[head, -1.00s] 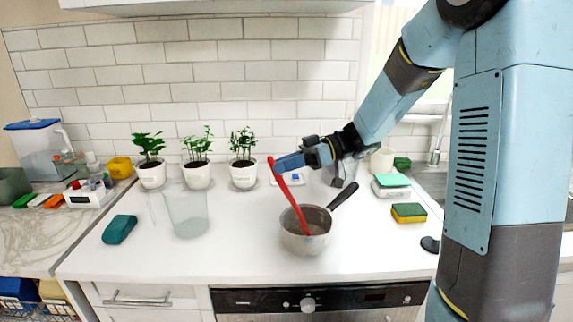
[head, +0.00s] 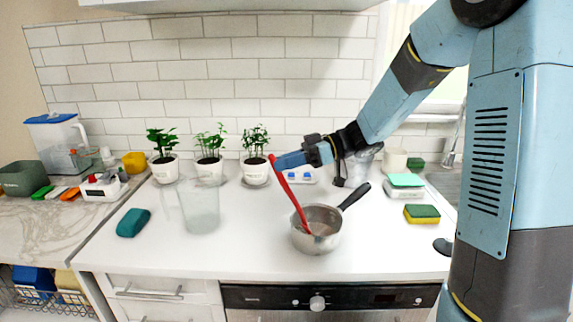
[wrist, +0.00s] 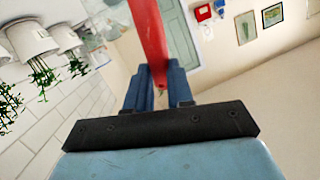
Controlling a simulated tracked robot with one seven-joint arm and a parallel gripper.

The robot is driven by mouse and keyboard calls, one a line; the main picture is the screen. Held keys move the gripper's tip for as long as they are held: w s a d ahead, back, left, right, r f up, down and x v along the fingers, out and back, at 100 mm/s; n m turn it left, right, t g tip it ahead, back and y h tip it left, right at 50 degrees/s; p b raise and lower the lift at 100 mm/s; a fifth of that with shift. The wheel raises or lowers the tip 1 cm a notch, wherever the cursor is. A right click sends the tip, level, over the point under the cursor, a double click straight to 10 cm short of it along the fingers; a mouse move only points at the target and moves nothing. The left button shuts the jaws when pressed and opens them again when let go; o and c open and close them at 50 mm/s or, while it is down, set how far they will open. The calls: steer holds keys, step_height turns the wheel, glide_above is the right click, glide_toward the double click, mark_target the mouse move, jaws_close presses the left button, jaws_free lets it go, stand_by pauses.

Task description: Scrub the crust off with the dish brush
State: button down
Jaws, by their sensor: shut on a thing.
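A red dish brush (head: 290,198) is held by its upper handle in my gripper (head: 275,163), which is shut on it. The brush slants down and to the right, with its lower end inside a steel saucepan (head: 315,244) on the white counter. The saucepan's black handle (head: 354,196) points to the upper right. The crust and the brush head's contact with the pan cannot be made out at this size. In the wrist view, the red handle (wrist: 149,40) runs between the blue fingers of my gripper (wrist: 158,80).
A clear pitcher (head: 201,208) and a teal sponge (head: 133,222) stand left of the pan. Potted plants (head: 256,172) line the back wall. A yellow-green sponge (head: 421,215) lies to the right, before the sink. The counter around the pan is clear.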

steer(key=w+d, duration=0.2)
steer(key=d, duration=0.1)
steer(key=shift+w+d, duration=0.15)
stand_by(0.5)
steer(key=shift+a+f, duration=0.1)
steer(key=shift+a, duration=0.1)
steer(key=shift+s+a, duration=1.3)
steer(key=shift+a, duration=0.3)
step_height(320, 180, up, 7)
stand_by(0.4)
steer(key=shift+d, duration=0.1)
stand_by(0.8)
